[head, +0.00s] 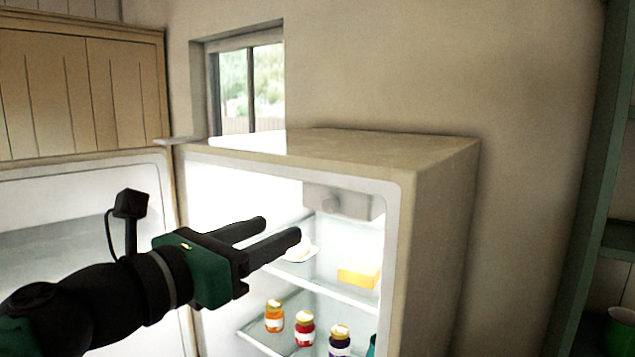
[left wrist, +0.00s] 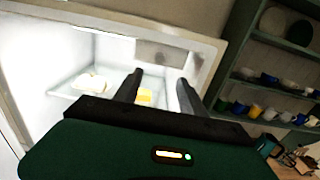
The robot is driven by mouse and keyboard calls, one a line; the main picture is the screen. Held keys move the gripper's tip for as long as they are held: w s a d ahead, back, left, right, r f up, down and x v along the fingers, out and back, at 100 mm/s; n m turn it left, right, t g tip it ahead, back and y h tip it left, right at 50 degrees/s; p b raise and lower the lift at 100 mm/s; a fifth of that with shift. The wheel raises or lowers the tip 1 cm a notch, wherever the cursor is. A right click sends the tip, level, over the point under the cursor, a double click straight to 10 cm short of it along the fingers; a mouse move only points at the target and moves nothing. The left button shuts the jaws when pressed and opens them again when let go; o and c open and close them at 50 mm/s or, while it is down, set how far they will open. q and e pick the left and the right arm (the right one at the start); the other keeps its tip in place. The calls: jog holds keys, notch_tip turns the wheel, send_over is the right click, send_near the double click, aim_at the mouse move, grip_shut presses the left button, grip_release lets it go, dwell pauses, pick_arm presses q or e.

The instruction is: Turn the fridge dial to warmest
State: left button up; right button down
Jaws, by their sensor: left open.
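The fridge (head: 440,200) stands open, its lit inside facing me. A grey control box (head: 355,203) is fixed at the top of the inside, with a small round grey dial (head: 331,206) on its face. The box also shows in the left wrist view (left wrist: 165,54), where the dial's setting is too blurred to read. My left gripper (head: 280,229) is open and empty at the fridge opening. In the head view its fingers point toward the inside, to the left of and a little below the dial, apart from it. My right gripper is not in view.
The open fridge door (head: 90,175) is at the left. A yellow block (head: 358,275) and a white dish (head: 299,254) sit on the upper glass shelf. Several jars (head: 304,328) stand below. Green shelving with crockery (left wrist: 270,80) is at the right.

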aim_at(328, 208)
pick_arm(q)
jog(key=p+x, duration=0.5)
jog(key=x, duration=0.7)
jog(key=shift+w+f, duration=0.1)
jog(key=shift+w, duration=0.2)
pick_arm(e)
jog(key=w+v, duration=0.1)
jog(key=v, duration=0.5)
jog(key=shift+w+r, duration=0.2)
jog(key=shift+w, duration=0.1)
pick_arm(q)
jog(key=shift+s, duration=0.1)
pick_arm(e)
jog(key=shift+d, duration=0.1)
pick_arm(q)
jog(key=shift+c, duration=1)
jog(key=shift+d, duration=0.2)
jog(key=c, duration=0.5)
grip_shut()
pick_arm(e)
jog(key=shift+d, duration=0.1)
